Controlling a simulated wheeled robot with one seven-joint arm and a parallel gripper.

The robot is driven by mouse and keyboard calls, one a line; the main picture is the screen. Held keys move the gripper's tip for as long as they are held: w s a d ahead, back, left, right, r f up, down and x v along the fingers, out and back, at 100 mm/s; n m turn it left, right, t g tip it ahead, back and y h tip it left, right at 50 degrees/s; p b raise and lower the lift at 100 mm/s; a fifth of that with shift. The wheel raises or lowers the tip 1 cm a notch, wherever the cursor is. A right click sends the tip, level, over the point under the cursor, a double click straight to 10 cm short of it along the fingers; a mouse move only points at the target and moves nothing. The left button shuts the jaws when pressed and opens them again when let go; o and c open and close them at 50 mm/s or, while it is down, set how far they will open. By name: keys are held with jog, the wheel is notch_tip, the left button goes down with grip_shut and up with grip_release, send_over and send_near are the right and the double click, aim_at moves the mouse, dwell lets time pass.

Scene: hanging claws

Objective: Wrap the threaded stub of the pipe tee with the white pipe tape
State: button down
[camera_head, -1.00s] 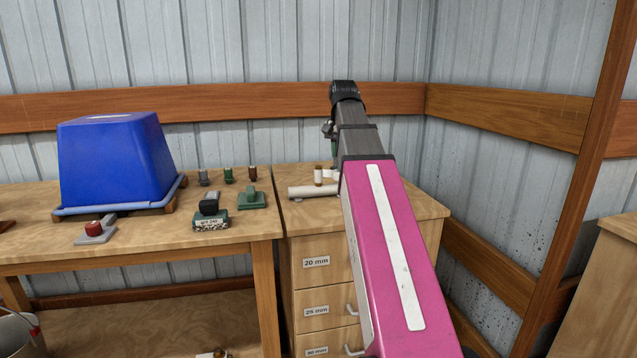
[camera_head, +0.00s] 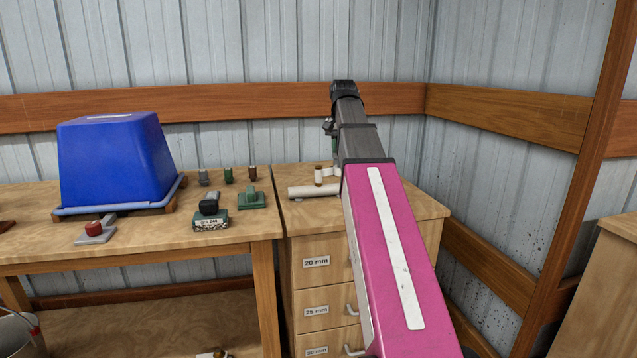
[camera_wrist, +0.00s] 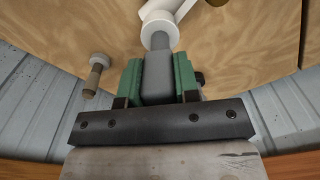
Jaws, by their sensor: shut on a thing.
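My gripper (camera_wrist: 157,78) has green fingers shut on a grey block-like holder (camera_wrist: 157,84). A grey shaft runs from this holder to a white rounded piece, which looks like the tape roll (camera_wrist: 157,27). In the head view, my gripper is mostly hidden behind my arm, above the back of the drawer cabinet. The white pipe tee (camera_head: 312,191) lies on the cabinet top. A short brown-and-white upright piece (camera_head: 318,176) stands at it, apparently its stub. A white piece (camera_head: 328,172) shows just right of this, close beside it; I cannot tell whether they touch.
The drawer cabinet (camera_head: 315,240) stands against the wall beside a workbench (camera_head: 150,250). A wooden post (camera_head: 600,130) rises at right. The cabinet's front right top is clear.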

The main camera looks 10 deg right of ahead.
jog(key=w, duration=0.2)
jog(key=w+a, duration=0.1)
jog(key=shift+w, duration=0.35)
jog(key=shift+w+a, duration=0.1)
jog(key=shift+a, duration=0.05)
dwell(0.5)
jog(key=w+a, duration=0.2)
jog(key=a, duration=0.8)
jog(key=shift+w+a, duration=0.1)
jog(key=shift+w, duration=0.05)
dwell(0.7)
